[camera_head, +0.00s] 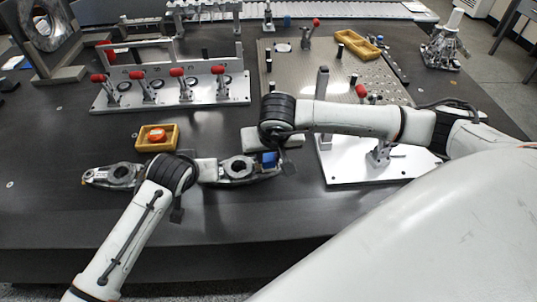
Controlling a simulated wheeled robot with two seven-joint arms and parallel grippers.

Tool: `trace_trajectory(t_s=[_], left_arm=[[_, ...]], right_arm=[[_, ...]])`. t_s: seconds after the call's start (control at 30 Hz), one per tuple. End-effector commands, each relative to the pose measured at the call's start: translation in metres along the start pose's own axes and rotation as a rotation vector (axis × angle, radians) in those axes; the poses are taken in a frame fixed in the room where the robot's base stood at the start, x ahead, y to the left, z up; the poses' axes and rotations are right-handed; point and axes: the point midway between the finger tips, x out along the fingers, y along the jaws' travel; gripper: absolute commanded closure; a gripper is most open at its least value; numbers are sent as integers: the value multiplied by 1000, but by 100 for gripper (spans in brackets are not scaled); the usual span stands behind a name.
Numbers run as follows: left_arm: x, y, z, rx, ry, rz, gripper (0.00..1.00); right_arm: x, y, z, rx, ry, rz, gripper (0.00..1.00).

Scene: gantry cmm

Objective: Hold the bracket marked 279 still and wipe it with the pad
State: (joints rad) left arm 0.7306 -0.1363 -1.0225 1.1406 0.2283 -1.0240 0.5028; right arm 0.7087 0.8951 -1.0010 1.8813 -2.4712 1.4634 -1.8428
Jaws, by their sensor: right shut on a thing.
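Two grey metal brackets lie on the dark table in the head view. One bracket (110,176) is at the left, with a small pale label near its end; I cannot read the marking. The other bracket (238,169), with a round hole, lies between my two grippers. My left gripper (207,171) is at this bracket's left end, its fingers largely hidden, so its grip is unclear. My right gripper (272,153) is shut on the blue pad (269,159), at the bracket's right end. Whether the pad touches the bracket is hard to tell.
A yellow tray (174,146) with a red-orange item stands behind the brackets. A plate with red-handled clamps (175,97) is farther back. A white fixture plate (340,170) is right, under my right arm. The table front is clear.

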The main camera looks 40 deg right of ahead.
Motion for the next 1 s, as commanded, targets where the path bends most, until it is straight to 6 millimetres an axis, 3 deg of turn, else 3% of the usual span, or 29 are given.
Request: trace_trajectory(t_s=[0.03, 0.63, 1.0], left_arm=[[4, -2, 9, -2, -20, -4, 100], [4, -2, 10, -2, -20, -5, 100], [4, -2, 10, -2, -20, -5, 100]], right_arm=[[2, 1, 5, -3, -7, 3, 90], [-4, 1, 22, -4, -11, 4, 90], [-1, 1, 15, -2, -11, 5, 90]])
